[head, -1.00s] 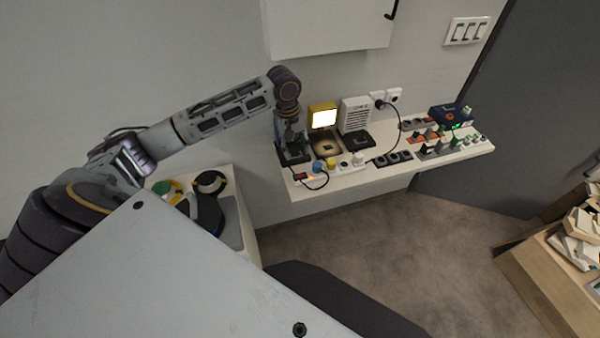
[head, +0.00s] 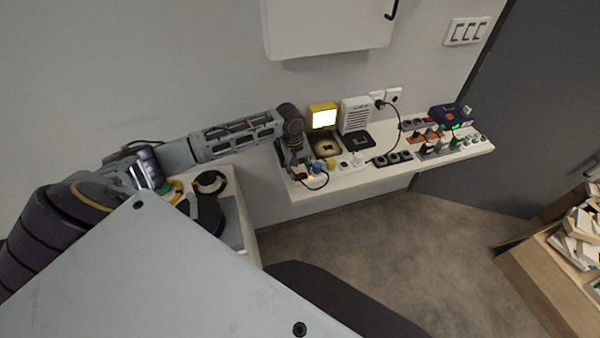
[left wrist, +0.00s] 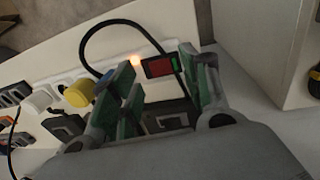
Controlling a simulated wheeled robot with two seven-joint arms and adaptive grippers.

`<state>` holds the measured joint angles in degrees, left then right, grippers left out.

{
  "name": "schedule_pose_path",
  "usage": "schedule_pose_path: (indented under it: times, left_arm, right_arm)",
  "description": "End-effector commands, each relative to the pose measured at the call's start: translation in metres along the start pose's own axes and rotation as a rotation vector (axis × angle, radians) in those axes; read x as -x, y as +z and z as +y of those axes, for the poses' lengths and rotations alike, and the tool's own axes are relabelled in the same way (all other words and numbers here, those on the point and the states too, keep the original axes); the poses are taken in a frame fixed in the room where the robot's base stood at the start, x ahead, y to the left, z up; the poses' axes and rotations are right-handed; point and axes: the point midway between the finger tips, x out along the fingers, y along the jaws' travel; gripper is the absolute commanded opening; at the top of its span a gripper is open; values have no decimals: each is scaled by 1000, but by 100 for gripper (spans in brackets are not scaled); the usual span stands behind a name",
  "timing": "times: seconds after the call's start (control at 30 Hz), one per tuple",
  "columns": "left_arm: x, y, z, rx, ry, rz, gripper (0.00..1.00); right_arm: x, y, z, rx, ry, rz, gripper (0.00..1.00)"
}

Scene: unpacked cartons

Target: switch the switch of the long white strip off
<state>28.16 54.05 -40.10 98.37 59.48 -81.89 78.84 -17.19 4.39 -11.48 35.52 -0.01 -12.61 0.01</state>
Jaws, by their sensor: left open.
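The long white strip (head: 345,169) lies along the front left of the shelf, with blue, yellow and white plugs in it. Its red switch (left wrist: 158,67) is at one end, seen in the left wrist view between my finger tips. A small orange light (left wrist: 134,60) glows beside the switch. My left gripper (head: 298,170) is open and points down over the switch end of the strip. I cannot tell whether a finger touches the switch. The left gripper also shows in the left wrist view (left wrist: 157,78). My right gripper is not in view.
A lit yellow lamp (head: 323,117) and a white speaker-like box (head: 355,115) stand behind the strip. Dark socket strips (head: 392,159) and a blue box (head: 450,115) are farther right. A black cable loops beside the switch. A white cabinet (head: 325,25) hangs above.

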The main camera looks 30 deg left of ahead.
Motion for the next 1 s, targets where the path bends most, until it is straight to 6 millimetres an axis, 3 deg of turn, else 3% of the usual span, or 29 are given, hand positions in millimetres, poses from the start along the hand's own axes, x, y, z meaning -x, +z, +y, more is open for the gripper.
schedule_pose_path:
  times: [0.3,0.63,1.0]
  left_arm:
    - [-24,0,0,1,-1,-1,46]
    - [-26,0,0,0,-1,-1,46]
    - [-26,0,0,0,-1,-1,1]
  right_arm:
    - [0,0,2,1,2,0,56]
    - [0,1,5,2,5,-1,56]
    - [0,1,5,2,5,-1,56]
